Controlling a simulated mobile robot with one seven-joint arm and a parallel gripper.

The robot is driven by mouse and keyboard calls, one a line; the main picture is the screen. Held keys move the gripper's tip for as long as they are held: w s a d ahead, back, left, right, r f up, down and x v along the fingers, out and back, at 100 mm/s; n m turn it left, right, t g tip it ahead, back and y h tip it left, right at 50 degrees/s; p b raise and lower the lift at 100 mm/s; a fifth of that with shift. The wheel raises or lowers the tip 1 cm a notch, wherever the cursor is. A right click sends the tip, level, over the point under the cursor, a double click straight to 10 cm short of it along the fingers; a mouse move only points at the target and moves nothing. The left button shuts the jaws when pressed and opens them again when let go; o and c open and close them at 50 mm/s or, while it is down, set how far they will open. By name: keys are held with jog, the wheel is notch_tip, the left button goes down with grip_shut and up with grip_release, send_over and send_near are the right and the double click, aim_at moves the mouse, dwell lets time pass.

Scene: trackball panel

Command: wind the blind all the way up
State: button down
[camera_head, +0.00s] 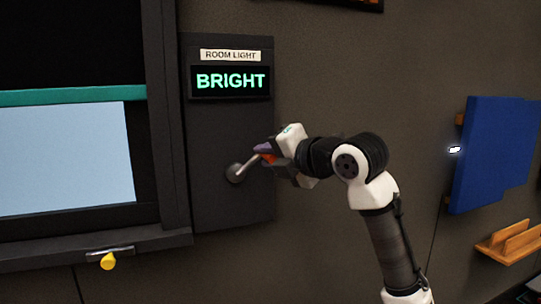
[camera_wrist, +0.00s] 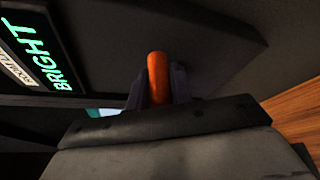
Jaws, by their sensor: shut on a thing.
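The dark blind (camera_head: 70,40) covers the upper part of the window, and its teal bottom bar (camera_head: 70,96) crosses above the pale blue pane (camera_head: 65,155). A metal crank (camera_head: 236,173) sits on the dark panel right of the window, its arm pointing up and right to an orange handle. My gripper (camera_head: 268,153) is shut on this handle, which shows between the two fingers in the wrist view (camera_wrist: 157,72). The fingers hide part of the handle.
A display (camera_head: 231,81) above the crank reads "BRIGHT" under a "ROOM LIGHT" label (camera_head: 230,55). A yellow knob (camera_head: 108,261) hangs below the window frame. A blue board (camera_head: 495,150) and a wooden rack (camera_head: 508,243) are on the wall at right.

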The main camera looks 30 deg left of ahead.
dwell(0.3)
jog(key=c, duration=1.3)
grip_release()
jog(key=shift+o, duration=0.2)
jog(key=b+v, duration=0.1)
jog(key=v, duration=1.2)
jog(key=shift+d, duration=0.4)
